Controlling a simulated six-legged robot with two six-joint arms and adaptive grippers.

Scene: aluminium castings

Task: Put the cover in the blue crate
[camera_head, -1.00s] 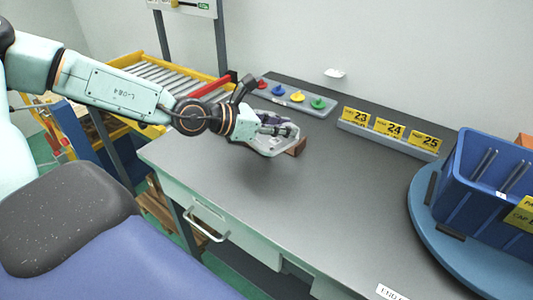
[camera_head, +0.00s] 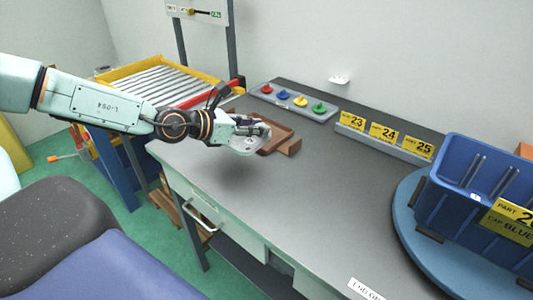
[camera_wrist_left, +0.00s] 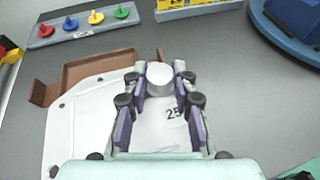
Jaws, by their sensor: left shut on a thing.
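The cover (camera_head: 247,148) is a pale grey-white flat casting. In the left wrist view the cover (camera_wrist_left: 85,135) is large, with small holes along its edge and a "25" mark between the fingers. My left gripper (camera_head: 258,130) is shut on it and holds it over the left part of the workbench. The gripper (camera_wrist_left: 160,88) shows in the wrist view with a finger on each side of a round boss. The blue crate (camera_head: 500,180) stands at the right on a round blue turntable (camera_head: 405,205). My right gripper is not in view.
A brown tray (camera_head: 287,146) lies just beyond the cover. Coloured knobs stand on a grey strip (camera_head: 268,97) at the back, beside a rail of yellow number signs (camera_head: 383,132). The grey bench top (camera_head: 310,195) is clear between the cover and the turntable.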

